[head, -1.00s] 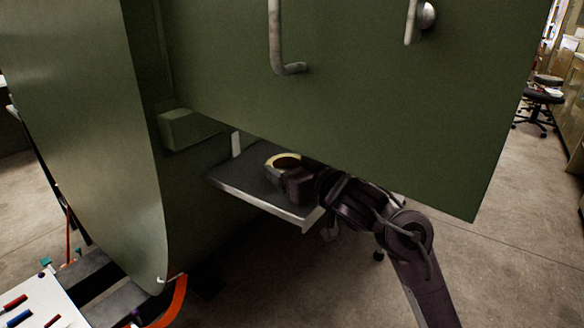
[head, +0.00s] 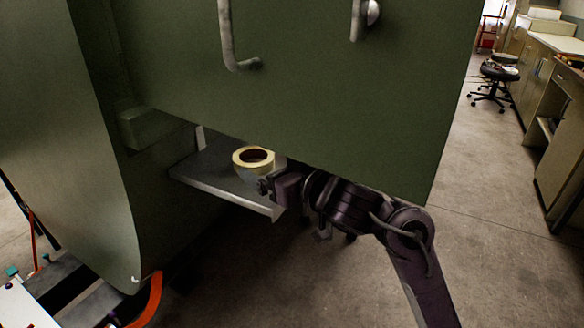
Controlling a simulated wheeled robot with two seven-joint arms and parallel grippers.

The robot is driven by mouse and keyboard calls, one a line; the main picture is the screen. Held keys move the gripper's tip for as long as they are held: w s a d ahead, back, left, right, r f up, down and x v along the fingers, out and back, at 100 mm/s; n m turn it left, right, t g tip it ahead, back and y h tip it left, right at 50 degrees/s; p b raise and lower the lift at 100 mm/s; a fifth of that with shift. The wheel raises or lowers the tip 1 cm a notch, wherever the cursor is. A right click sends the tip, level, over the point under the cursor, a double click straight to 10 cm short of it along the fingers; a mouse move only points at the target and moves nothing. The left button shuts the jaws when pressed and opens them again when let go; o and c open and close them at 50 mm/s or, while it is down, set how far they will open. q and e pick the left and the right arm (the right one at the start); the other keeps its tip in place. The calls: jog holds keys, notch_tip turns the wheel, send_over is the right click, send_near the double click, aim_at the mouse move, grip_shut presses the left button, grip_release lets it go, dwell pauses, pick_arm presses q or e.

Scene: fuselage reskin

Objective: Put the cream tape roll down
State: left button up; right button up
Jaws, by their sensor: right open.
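The cream tape roll (head: 254,158) lies flat, hole up, on the grey shelf (head: 226,197) under the green fuselage panel. My right gripper (head: 266,187) is open beside the roll, at its lower right, with a visible gap between most of the gripper and the roll. Whether a fingertip still touches the roll's edge is hard to tell. My right arm comes in from the lower right, passing under the panel. My left gripper is not in view.
The large green panel (head: 290,90) hangs low over the shelf and my right arm. A curved green skin (head: 60,130) stands at left. A tray with tools (head: 18,305) is at lower left. A stool (head: 497,75) and cabinets stand far right, with clear floor between.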

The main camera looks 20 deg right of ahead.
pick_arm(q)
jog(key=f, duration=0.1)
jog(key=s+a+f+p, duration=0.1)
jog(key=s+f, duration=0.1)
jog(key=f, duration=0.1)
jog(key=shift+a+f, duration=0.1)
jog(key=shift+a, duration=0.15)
pick_arm(e)
jog(key=v, duration=0.6)
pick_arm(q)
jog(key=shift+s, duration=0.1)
pick_arm(e)
jog(key=shift+s, duration=0.15)
